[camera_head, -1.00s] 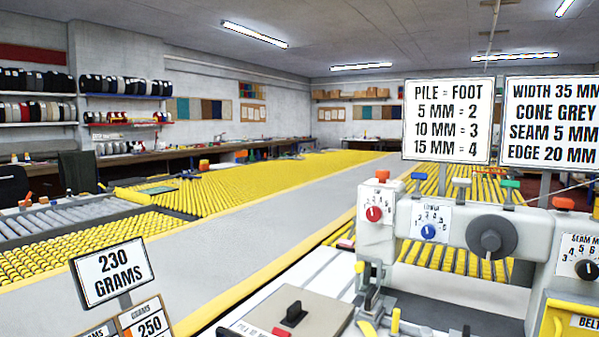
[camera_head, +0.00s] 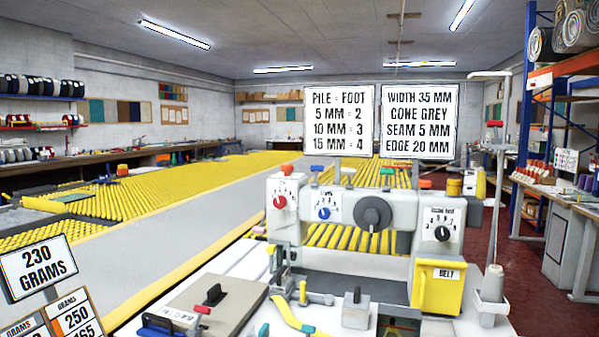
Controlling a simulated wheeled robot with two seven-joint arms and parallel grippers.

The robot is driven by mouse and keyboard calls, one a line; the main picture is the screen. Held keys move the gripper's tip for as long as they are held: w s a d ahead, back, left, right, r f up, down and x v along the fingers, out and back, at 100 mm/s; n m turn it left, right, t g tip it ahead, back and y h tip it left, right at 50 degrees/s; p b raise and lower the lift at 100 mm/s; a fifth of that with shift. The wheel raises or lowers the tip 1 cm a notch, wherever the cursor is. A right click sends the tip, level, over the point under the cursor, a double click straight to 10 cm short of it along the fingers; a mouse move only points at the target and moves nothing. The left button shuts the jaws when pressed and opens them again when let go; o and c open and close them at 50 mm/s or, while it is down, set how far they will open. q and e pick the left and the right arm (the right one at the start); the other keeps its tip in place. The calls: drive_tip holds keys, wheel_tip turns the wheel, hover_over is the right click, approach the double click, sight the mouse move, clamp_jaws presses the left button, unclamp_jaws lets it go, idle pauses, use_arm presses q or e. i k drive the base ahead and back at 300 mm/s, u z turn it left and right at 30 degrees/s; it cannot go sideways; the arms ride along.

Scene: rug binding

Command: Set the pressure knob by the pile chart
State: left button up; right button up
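The pile chart (camera_head: 338,120) stands on a post behind the sewing machine. It reads PILE = FOOT, 5 MM = 2, 10 MM = 3, 15 MM = 4. The machine head (camera_head: 330,237) carries a red knob (camera_head: 279,202) at its left end, a blue knob (camera_head: 324,212) beside it and a black knob (camera_head: 442,233) at its right end, each on a white numbered dial. A large dark handwheel (camera_head: 372,214) sits between the blue and black knobs. The labels above the red and blue knobs are too small to read. Neither gripper is in view.
A second sign (camera_head: 419,122) gives width, cone, seam and edge values. A 230 GRAMS sign (camera_head: 39,268) stands at lower left. A yellow BELT box (camera_head: 438,287) and a white thread cone (camera_head: 492,284) are at the machine's right. A grey box with a black handle (camera_head: 218,300) lies in front.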

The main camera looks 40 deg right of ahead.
sight(287, 170)
drive_tip(key=u, duration=0.8)
drive_tip(key=k, duration=0.15)
drive_tip(key=z, duration=1.55)
